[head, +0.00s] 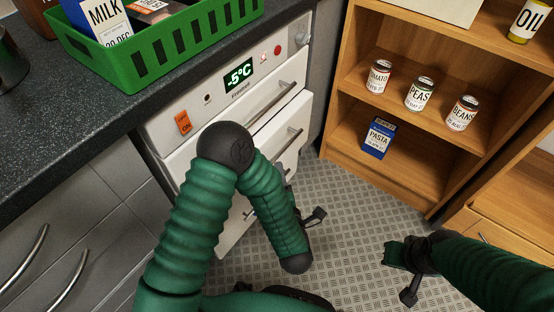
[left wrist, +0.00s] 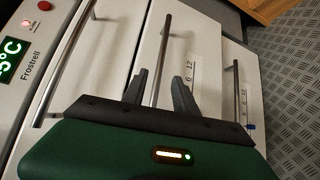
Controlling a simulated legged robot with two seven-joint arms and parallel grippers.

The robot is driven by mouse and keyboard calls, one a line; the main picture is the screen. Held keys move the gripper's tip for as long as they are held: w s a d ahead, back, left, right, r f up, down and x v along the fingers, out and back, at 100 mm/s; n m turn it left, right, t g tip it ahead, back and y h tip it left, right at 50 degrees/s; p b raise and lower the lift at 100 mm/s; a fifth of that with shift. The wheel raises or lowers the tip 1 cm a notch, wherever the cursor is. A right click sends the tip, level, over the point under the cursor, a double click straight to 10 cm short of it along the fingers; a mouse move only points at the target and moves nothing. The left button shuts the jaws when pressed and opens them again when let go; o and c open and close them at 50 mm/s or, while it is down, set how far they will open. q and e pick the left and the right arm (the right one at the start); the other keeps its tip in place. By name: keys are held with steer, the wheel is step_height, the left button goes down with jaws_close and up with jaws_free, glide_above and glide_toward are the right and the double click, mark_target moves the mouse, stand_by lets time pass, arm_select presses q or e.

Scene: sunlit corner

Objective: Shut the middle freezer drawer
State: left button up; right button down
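The white freezer has a green -5°C display (head: 238,75) and several drawers with bar handles. The middle drawer (left wrist: 205,62) seems to stand out somewhat from the top drawer (left wrist: 105,50); how far I cannot tell. My left gripper (left wrist: 159,76) is open, its two dark fingers on either side of the middle drawer's handle (left wrist: 166,38); contact is unclear. In the head view this handle (head: 288,143) shows beside my left forearm, which hides most of the left gripper. My right gripper (head: 394,254) is over the floor at right, away from the freezer; its finger opening is unclear.
A green basket (head: 150,68) with cartons stands on the dark counter (head: 60,120) above. Checkered floor (head: 345,225) is clear between.

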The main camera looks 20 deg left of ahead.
mark_target(277, 155)
arm_select(q)
steer(key=b+x, duration=0.2)
steer(key=x, duration=0.5)
steer(key=shift+w+f, duration=0.1)
steer(key=shift+w, duration=0.05)
steer(key=shift+w+a, duration=0.15)
steer(key=shift+w, duration=0.2)
jaws_close()
steer(key=shift+s+f, duration=0.1)
stand_by(0.6)
